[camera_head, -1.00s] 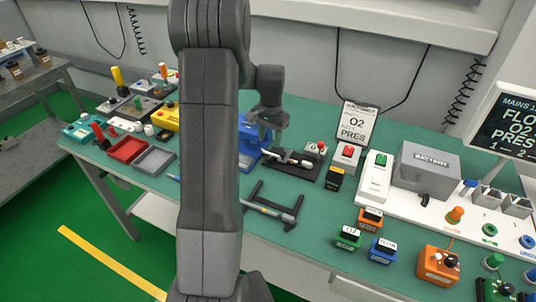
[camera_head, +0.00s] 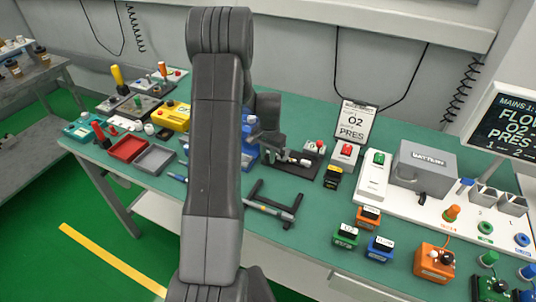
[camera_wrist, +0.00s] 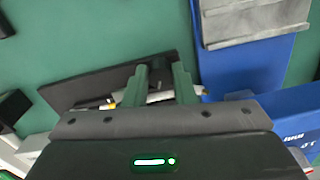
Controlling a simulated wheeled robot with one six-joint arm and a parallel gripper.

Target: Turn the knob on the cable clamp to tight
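The cable clamp's black base plate (camera_head: 294,170) lies on the green table in the head view, with a white cable piece (camera_head: 298,160) on it. My gripper (camera_head: 273,156) is low over the plate's left part. In the wrist view the black plate (camera_wrist: 75,94) and white cable (camera_wrist: 160,96) lie below my gripper (camera_wrist: 160,88). Its two green-grey fingers stand apart. A dark part, perhaps the clamp's knob (camera_wrist: 159,66), shows between them; I cannot tell whether they touch it. The knob's marking is hidden.
A blue stand (camera_head: 249,135) is close at the left of my gripper; blue surfaces also show at the right of the wrist view.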

